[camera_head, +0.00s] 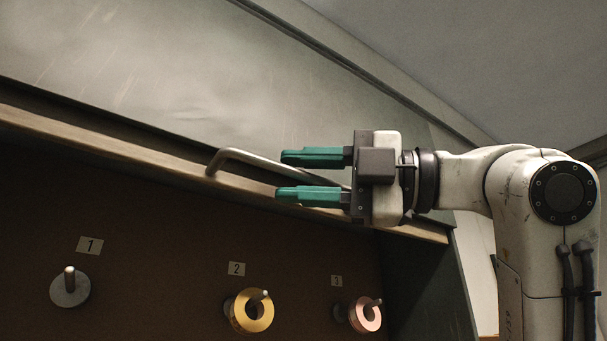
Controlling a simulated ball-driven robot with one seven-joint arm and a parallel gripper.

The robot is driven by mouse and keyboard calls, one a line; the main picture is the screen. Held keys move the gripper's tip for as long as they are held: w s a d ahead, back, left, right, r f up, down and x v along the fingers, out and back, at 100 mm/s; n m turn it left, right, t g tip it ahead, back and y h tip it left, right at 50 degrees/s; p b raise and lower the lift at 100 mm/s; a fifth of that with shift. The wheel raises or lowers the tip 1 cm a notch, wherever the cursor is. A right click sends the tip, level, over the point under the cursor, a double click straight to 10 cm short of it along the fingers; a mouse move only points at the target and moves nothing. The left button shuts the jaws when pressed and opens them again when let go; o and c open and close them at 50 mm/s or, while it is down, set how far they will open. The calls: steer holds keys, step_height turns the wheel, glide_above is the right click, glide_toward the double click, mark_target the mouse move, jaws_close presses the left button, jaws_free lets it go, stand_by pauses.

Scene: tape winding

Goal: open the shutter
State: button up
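The shutter (190,70) is a large scuffed grey-green panel across the top of the view. A wooden strip (120,152) runs along its lower edge. The space below the strip is uncovered and shows a dark board. A bent grey metal bar handle (248,160) stands out near the strip. My gripper (281,176) has two green fingers pointing left, apart from each other. The handle passes across the gap between them in the picture, and its right part is hidden behind the gripper. I cannot tell whether the fingers touch it.
On the dark board are pegs labelled 1 (89,245), 2 (237,268) and 3 (336,281). Peg 1 (70,287) is bare. A gold ring (240,315) hangs on peg 2 and a copper ring (358,319) on peg 3. A side wall (425,275) bounds the right.

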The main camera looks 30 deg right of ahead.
steer(key=b+v, duration=0.3)
steer(key=v, duration=0.8)
steer(key=shift+b, duration=0.35)
